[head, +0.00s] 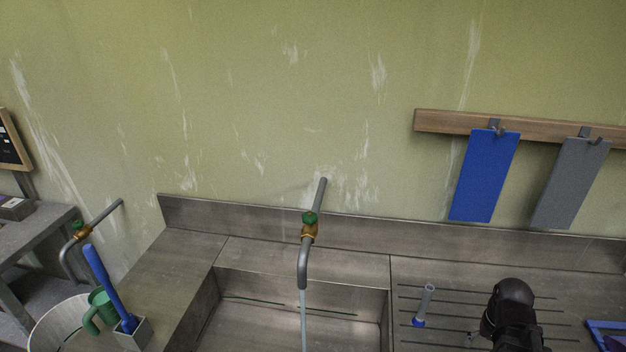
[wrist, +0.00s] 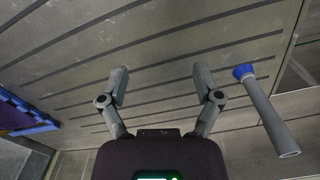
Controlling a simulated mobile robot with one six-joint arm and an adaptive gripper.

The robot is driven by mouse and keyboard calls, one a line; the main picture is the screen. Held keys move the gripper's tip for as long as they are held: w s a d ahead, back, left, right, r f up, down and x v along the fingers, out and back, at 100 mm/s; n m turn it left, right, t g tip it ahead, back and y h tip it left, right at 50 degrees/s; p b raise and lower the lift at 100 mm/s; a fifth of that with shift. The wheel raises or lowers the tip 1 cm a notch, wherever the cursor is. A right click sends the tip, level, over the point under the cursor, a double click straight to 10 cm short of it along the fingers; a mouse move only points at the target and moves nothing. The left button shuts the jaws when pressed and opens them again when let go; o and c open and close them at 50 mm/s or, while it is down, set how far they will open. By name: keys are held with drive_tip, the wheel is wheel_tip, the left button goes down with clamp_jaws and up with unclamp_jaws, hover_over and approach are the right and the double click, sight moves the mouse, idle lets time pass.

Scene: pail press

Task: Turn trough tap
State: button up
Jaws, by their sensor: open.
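The trough tap (head: 309,228) is a grey pipe coming out of the wall, with a brass body and a green handle, above the metal trough (head: 340,293). A pale stream of water (head: 303,320) runs from its spout into the trough. My gripper shows in the wrist view (wrist: 160,80), open and empty, with its two fingers apart above the grooved drainboard (wrist: 150,50).
A grey tube with a blue end (head: 425,303) stands on the drainboard beside my arm. A blue frame (head: 606,335) is at the right edge. A second tap (head: 82,231), a green jug (head: 100,309) and a holder with a blue-handled tool (head: 108,279) are left. Blue (head: 485,175) and grey cloths (head: 571,183) hang behind.

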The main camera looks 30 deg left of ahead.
drive_tip(key=w+a+r+n+p, duration=0.1)
drive_tip(key=w+a+r+p, duration=0.3)
drive_tip(key=a+r+p, duration=0.65)
drive_tip(key=w+a+r+n+p, duration=0.1)
drive_tip(key=w+a+r+p, duration=0.2)
drive_tip(key=a+r+p, duration=0.75)
drive_tip(key=shift+n, duration=0.6)
drive_tip(key=s+a+r+p, duration=0.1)
drive_tip(key=a+r+p, duration=0.1)
drive_tip(key=a, duration=0.7)
drive_tip(key=s+a+r+p, duration=0.1)
drive_tip(key=a+r+p, duration=0.2)
drive_tip(key=a, duration=0.5)
drive_tip(key=s+a+r+p, duration=0.1)
drive_tip(key=a+r+p, duration=0.2)
drive_tip(key=a, duration=0.6)
drive_tip(key=shift+s+a+r, duration=0.3)
drive_tip(key=shift+s+r, duration=0.05)
drive_tip(key=shift+r, duration=0.3)
drive_tip(key=shift+f, duration=0.2)
